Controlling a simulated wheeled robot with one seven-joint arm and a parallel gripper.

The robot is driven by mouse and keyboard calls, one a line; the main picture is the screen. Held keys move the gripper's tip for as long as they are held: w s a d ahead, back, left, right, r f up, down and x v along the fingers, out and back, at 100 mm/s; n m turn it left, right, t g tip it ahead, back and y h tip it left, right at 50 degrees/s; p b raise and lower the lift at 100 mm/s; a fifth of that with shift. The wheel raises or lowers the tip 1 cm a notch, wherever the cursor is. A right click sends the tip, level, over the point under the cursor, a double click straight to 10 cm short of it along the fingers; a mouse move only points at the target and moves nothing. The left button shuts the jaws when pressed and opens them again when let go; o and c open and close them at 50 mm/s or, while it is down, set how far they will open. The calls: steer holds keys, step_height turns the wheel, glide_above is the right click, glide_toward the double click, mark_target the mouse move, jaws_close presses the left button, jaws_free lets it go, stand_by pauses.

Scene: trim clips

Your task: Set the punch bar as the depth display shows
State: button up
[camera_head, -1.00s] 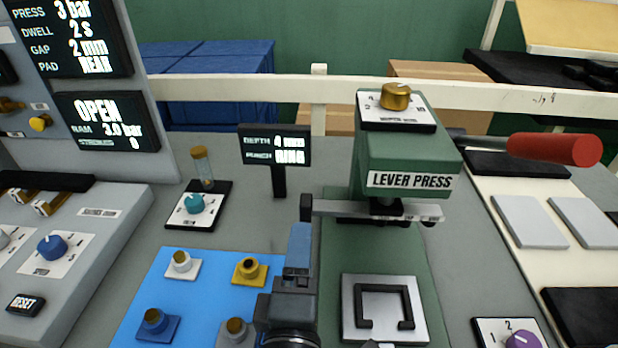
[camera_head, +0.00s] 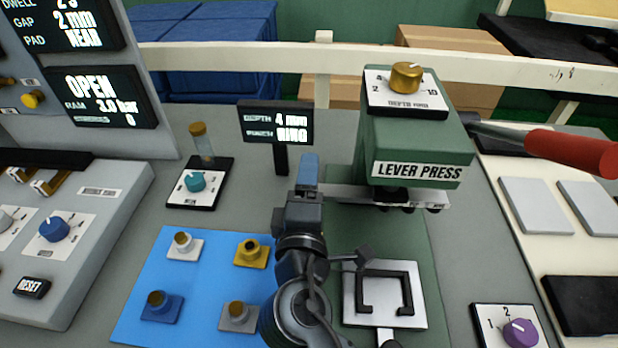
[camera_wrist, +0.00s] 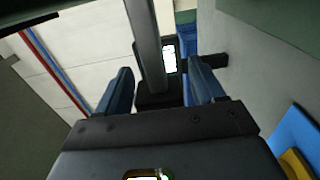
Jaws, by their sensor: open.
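The punch bar (camera_head: 345,193) is a grey bar crossing under the head of the green lever press (camera_head: 420,140). Its left end is hidden behind my gripper (camera_head: 308,172) in the head view. In the wrist view, the bar (camera_wrist: 147,40) ends in a dark block (camera_wrist: 158,98) between the two blue fingers of my gripper (camera_wrist: 162,88), with gaps visible on both sides. The fingers are open. The depth display (camera_head: 275,123) stands behind and reads depth 4 mm, punch ring. A gold depth knob (camera_head: 406,77) sits on top of the press.
A metal plate with a black bracket (camera_head: 385,292) lies below the press head. A red-handled lever (camera_head: 570,148) sticks out right. A blue mat (camera_head: 205,262) holds several small capped pieces. A teal dial (camera_head: 195,182) stands left, a purple dial (camera_head: 520,333) at front right.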

steer(key=shift+f, duration=0.1)
jaws_close()
stand_by(0.6)
